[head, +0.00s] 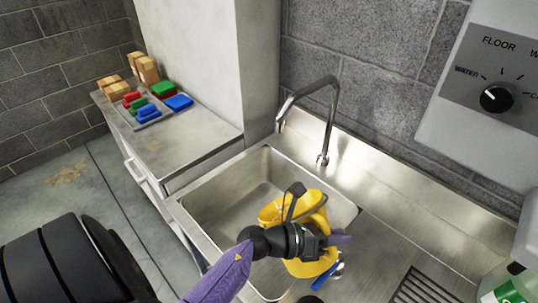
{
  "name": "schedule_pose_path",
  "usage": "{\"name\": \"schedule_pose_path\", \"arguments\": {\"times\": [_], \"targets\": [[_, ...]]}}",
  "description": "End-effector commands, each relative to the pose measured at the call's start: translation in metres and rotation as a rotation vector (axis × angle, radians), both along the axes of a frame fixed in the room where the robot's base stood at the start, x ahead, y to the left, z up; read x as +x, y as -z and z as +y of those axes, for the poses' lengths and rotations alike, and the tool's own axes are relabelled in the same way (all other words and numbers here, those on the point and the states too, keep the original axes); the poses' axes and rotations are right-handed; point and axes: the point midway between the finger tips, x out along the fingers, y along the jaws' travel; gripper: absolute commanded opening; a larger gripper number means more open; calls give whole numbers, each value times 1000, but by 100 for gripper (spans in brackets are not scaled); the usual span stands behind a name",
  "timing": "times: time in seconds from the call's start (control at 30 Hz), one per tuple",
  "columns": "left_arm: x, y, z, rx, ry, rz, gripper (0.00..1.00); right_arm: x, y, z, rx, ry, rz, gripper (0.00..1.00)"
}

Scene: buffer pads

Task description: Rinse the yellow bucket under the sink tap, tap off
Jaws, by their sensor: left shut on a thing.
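The yellow bucket (318,266) is at the near right side of the steel sink basin (222,207), partly covered by my left gripper. The metal tap (328,110) arches from the back ledge, and its spout end is above and behind the bucket. No water stream shows. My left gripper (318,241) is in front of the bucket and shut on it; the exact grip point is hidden. My right gripper is not in view.
A counter (196,142) at the left holds a tray with red, green and blue blocks (148,107) and wooden blocks (146,68). A panel with a black dial (496,98) hangs at the upper right. A drain grate (422,290) and a green-labelled bottle (508,288) are at the lower right.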

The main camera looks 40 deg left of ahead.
Motion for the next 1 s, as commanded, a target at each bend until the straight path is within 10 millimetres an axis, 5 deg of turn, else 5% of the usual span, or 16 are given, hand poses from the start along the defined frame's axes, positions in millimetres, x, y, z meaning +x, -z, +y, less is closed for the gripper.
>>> {"name": "schedule_pose_path", "arguments": {"times": [1.0], "targets": [[4,-3,14,-135,-2,36,0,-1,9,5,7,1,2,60]]}}
